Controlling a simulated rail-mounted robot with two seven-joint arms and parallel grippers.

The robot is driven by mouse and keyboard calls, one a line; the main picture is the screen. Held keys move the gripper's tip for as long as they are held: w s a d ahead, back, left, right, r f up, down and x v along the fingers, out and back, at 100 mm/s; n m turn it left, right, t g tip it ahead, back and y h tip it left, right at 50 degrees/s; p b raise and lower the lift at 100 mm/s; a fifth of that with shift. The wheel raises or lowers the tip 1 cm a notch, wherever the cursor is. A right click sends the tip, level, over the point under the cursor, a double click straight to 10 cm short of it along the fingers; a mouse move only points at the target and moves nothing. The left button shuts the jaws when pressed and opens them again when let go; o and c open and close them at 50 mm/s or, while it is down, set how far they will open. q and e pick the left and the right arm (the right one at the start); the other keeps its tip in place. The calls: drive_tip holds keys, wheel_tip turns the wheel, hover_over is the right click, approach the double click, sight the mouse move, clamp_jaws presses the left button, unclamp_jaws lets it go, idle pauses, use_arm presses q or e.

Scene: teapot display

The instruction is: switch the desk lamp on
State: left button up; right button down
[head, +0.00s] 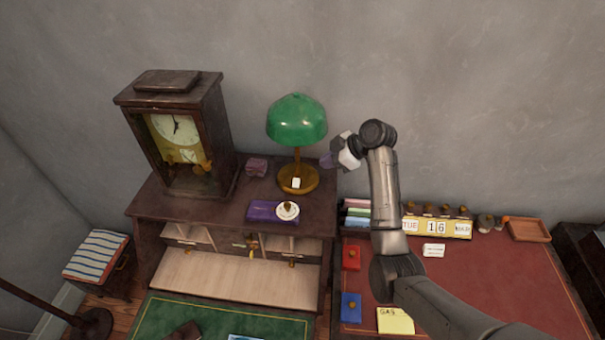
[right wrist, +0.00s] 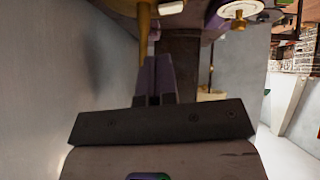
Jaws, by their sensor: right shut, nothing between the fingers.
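The desk lamp has a green shade (head: 297,118), a thin stem and a round brass base (head: 298,188). It stands on top of the dark wooden bureau, and I see no glow from it. A small white piece (head: 296,183) sits on the base; it also shows in the right wrist view (right wrist: 170,7). My right gripper (head: 327,161) is shut and empty, just right of the lamp and below the shade's level. In the right wrist view its fingers (right wrist: 155,62) are together near a brass part of the lamp (right wrist: 145,35); I cannot tell if they touch. My left gripper is not in view.
A dark clock (head: 178,135) stands left of the lamp. A small purple block (head: 257,166) and a purple box (head: 268,212) with a white disc on it (head: 288,210) are close by. At right, a red-topped desk (head: 490,280) carries a date display (head: 437,227) and books.

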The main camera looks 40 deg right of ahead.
sight(297, 178)
idle(0.3)
drive_tip(key=x, duration=1)
idle(0.4)
drive_tip(key=shift+w+d+f, duration=0.1)
drive_tip(key=shift+f, duration=0.15)
drive_tip(key=shift+s+a+r+p, duration=0.25)
drive_tip(key=shift+s+a+p, duration=0.35)
drive_tip(key=shift+p, duration=0.55)
